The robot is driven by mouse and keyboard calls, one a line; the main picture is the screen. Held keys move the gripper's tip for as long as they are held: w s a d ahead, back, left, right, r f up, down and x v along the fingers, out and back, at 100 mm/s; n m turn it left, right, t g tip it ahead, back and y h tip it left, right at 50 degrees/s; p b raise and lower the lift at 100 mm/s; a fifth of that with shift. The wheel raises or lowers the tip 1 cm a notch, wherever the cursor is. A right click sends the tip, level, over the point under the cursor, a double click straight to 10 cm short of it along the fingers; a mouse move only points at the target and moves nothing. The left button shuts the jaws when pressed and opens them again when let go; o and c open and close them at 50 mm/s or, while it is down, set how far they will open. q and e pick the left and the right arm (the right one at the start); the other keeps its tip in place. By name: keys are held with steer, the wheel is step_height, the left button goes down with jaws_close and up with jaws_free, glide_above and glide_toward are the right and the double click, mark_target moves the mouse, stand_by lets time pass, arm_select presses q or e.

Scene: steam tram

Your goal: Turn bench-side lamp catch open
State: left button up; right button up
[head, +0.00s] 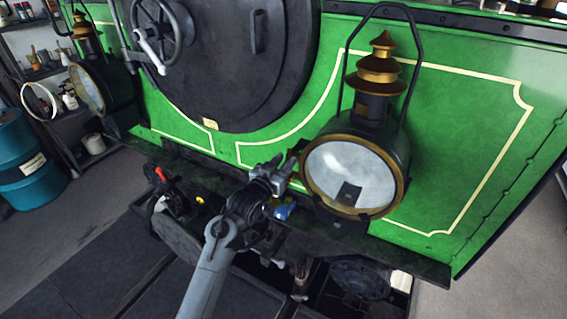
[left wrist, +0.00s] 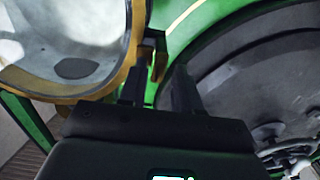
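A brass-topped lamp (head: 379,92) stands on the right side of the green tram front. Its round glass front (head: 350,174) with a brass rim looks closed. The rim also shows large in the left wrist view (left wrist: 125,72). A small brass and dark piece, apparently the catch (left wrist: 160,62), sits at the rim's edge, just beyond my fingertips. My left gripper (head: 290,163) is beside the lamp's left edge. In the left wrist view its two fingers (left wrist: 157,84) are apart, with a gap between them. I cannot tell whether they touch the catch. My right gripper is not in view.
A second lamp (head: 87,88) stands at the left, with a pale-rimmed ring (head: 39,101) beside it. The round smokebox door (head: 225,65) with a handwheel (head: 162,30) is between the lamps. A dark ledge (head: 405,257) runs below. A blue drum (head: 27,165) stands at far left.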

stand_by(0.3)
arm_select(q)
steer(key=b+v, duration=0.2)
steer(key=v, duration=0.8)
steer(key=shift+s+a, duration=0.25)
steer(key=shift+s, duration=0.1)
steer(key=shift+f, duration=0.15)
